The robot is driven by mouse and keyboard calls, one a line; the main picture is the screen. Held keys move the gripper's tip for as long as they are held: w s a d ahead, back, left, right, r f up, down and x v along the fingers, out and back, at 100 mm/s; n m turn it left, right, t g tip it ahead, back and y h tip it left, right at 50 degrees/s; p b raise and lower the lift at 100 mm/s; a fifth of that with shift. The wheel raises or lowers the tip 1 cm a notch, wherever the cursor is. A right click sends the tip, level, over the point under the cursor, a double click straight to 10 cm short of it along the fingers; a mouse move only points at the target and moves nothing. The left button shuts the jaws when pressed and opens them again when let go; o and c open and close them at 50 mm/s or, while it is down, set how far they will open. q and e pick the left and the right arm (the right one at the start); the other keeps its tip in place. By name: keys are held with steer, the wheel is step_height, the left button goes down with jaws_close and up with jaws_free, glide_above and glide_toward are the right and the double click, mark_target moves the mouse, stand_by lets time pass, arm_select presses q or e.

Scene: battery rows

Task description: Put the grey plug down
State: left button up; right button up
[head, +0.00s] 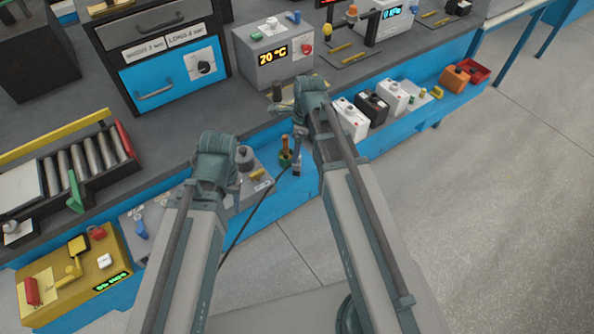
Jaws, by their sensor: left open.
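My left gripper (236,188) shows only in part, beyond the wrist at the lower middle of the head view. It is open, at the front edge of the bench. A dark grey round piece (245,156) stands on a light grey plate just beyond it, apart from the jaws as far as I can see; I cannot tell for sure that it is the grey plug. My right gripper (298,160) hangs below its wrist, mostly hidden, beside a green pot with an orange stick (285,152). Its jaws are too small to read.
A box showing 70 °C (273,56) and a blue-drawered cabinet (165,76) stand behind. A roller tray (75,165) and a yellow box (75,272) are at left. White and black batteries (372,108) and a red bin (474,71) line the right. Floor at right is clear.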

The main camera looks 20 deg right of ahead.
mark_target(297, 165)
steer(key=shift+f, duration=0.3)
step_height(297, 165, down, 5)
steer(key=b, duration=0.5)
steer(key=shift+w+a+f, duration=0.1)
steer(key=shift+f, duration=0.05)
jaws_close()
